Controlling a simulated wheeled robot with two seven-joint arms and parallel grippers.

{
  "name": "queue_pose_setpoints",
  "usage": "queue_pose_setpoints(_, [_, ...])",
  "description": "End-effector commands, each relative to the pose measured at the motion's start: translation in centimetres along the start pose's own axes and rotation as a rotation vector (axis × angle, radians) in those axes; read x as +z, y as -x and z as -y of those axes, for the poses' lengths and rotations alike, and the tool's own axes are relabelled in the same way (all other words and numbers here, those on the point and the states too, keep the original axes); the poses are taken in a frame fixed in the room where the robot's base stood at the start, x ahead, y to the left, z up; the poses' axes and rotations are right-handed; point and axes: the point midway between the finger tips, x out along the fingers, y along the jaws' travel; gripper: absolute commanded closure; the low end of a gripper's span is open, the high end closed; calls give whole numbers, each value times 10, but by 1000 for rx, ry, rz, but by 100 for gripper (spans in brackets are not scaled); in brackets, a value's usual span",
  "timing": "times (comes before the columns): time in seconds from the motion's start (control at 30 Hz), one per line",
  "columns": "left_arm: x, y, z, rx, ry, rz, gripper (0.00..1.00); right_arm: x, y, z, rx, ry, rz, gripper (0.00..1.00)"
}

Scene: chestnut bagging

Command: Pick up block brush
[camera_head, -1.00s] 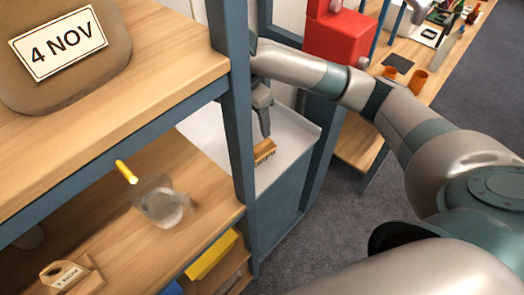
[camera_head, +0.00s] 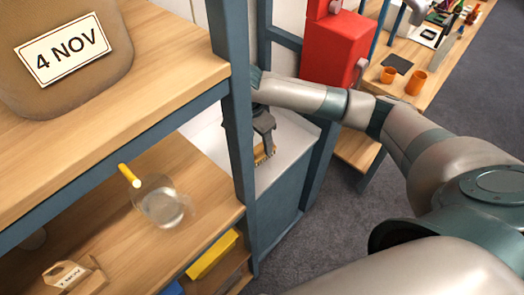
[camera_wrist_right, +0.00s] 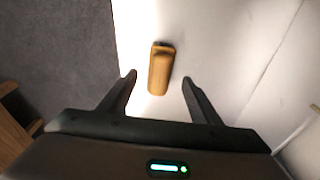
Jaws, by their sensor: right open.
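The block brush (camera_head: 262,153) lies on a white surface behind the blue post; its wooden body is partly hidden by my right gripper in the head view. In the right wrist view the block brush (camera_wrist_right: 160,69) is a tan wooden block lying lengthwise, ahead of and between the two fingers. My right gripper (camera_head: 262,140) is open and empty, just above the brush. It also shows in the right wrist view (camera_wrist_right: 158,82), with its fingers apart and not touching the brush. My left gripper is not in view.
Blue shelf posts (camera_head: 237,120) stand close to my right arm. A glass jug (camera_head: 160,203) with a yellow handle and a small tag-marked box (camera_head: 68,276) are on the lower shelf. A 4 NOV sack (camera_head: 55,85) sits above. A red machine (camera_head: 333,50) stands behind.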

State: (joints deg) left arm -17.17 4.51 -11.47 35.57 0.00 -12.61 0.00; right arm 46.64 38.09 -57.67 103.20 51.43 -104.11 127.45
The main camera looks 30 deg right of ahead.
Motion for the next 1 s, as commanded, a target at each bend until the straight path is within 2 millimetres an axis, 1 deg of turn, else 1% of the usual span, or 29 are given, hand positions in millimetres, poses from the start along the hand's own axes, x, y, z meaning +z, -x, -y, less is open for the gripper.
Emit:
queue_pose_setpoints(0.17, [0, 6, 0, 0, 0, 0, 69, -3, -10, -1, 3, 0, -1, 42])
queue_pose_setpoints(0.3, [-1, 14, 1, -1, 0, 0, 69, -7, -26, 0, 3, -2, -2, 42])
queue_pose_setpoints(0.4, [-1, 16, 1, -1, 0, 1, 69, -6, -40, 0, 3, -1, -2, 42])
queue_pose_setpoints(0.5, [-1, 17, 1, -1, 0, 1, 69, -6, -48, 0, 1, 0, -1, 42])
queue_pose_setpoints(0.6, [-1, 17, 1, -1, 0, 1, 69, -6, -51, 0, 0, 1, -1, 42])
queue_pose_setpoints(1.0, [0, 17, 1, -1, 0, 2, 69, -6, -51, 0, 0, 1, -1, 42])
